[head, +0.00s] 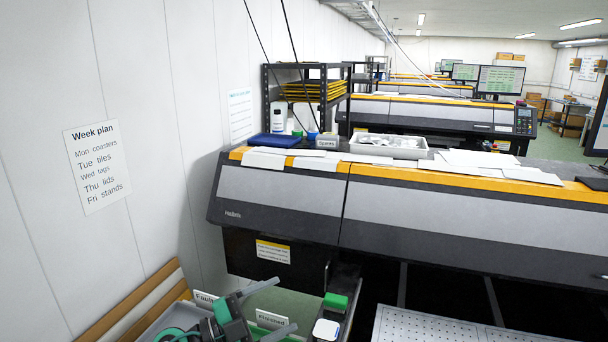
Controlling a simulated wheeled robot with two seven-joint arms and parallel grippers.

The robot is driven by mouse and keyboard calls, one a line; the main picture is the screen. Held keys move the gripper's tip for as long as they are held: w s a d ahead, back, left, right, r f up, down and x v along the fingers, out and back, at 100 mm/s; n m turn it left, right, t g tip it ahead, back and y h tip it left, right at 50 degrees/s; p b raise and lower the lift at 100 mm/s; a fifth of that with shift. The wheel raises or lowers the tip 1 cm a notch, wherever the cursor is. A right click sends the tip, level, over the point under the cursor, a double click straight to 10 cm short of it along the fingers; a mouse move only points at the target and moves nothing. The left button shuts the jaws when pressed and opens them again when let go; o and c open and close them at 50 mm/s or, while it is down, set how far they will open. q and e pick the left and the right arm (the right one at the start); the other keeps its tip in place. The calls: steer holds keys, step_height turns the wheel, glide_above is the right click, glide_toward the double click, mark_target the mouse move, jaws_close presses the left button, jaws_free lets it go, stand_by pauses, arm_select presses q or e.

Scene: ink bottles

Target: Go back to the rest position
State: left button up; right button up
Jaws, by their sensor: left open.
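My left gripper (287,303) shows at the bottom of the head view, with two grey fingers spread apart and nothing between them. It is over the labelled bins, near the Finished label (272,319). My right gripper is not in view. A white bottle (277,121) stands far off on top of the printer, by the black shelf. A green block-like item (336,301) and a white-topped item (326,330) are right of my left gripper; what they are is unclear.
The large grey and yellow printer (275,193) fills the middle. A spares tray (388,145) and papers lie on it. A Faulty label (205,297) is left of my gripper. A perforated white surface (430,328) is at lower right. The wall is on the left.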

arm_select(q)
steer(key=a+n+t+y, duration=0.85)
steer(key=n+t, duration=0.35)
steer(key=n, duration=0.2)
steer(key=s+a+f+n+g+y, duration=0.3)
steer(key=s+a+f+n+y, duration=0.2)
steer(key=a+f+n+y, duration=0.45)
steer(key=s+f+m+g, duration=0.1)
steer(key=s+f+g, duration=0.65)
steer(key=s, duration=0.45)
steer(key=s+f+g, duration=0.6)
steer(key=s+f, duration=0.3)
steer(key=s, duration=0.2)
step_height(320, 180, down, 37)
steer(key=s+d+b, duration=0.1)
steer(key=b, duration=0.7)
steer(key=s+a+f+b, duration=0.1)
steer(key=s+f+b, duration=0.1)
steer(key=s+f, duration=0.4)
steer(key=s+a+f+g+b, duration=0.1)
steer(key=s+f+b, duration=0.2)
steer(key=s+f, duration=0.4)
steer(key=s+a+f+g+b, duration=0.1)
steer(key=s+f, duration=0.5)
steer(key=f, duration=1)
steer(key=shift+s+a+m+y+b, duration=0.3)
steer(key=shift+s+m+b, duration=0.1)
steer(key=shift+b, duration=0.45)
